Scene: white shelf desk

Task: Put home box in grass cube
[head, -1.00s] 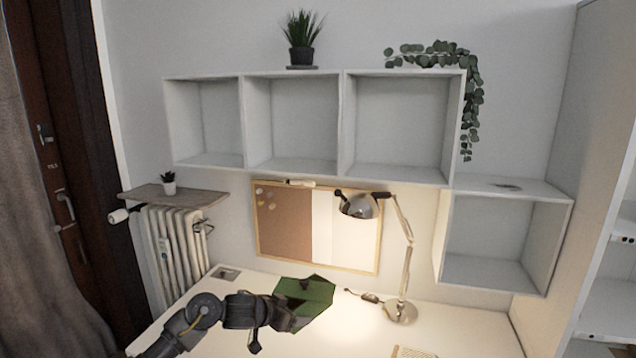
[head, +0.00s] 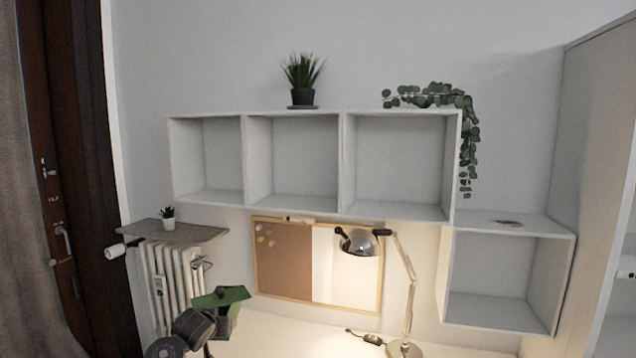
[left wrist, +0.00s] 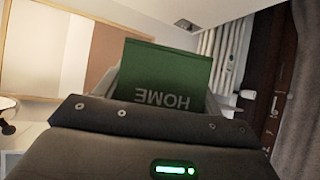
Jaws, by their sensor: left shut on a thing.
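The home box (head: 224,298) is green and tilted, low and left of centre in the head view. My left gripper (head: 208,322) is shut on it and holds it in front of the wall, below the shelves. In the left wrist view the box (left wrist: 165,75) shows its green face with the word HOME upside down between the fingers. The grass cube (head: 293,160) is the middle open compartment of the upper white row, with the potted grass (head: 303,82) standing on top. It looks empty. My right gripper is not in view.
Empty cubes stand on the left (head: 208,158) and right (head: 400,165) of the grass cube. A desk lamp (head: 408,290) rises below the right cube. A corkboard (head: 284,257) hangs below the row. A small wooden shelf (head: 172,232) sits over the radiator at left.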

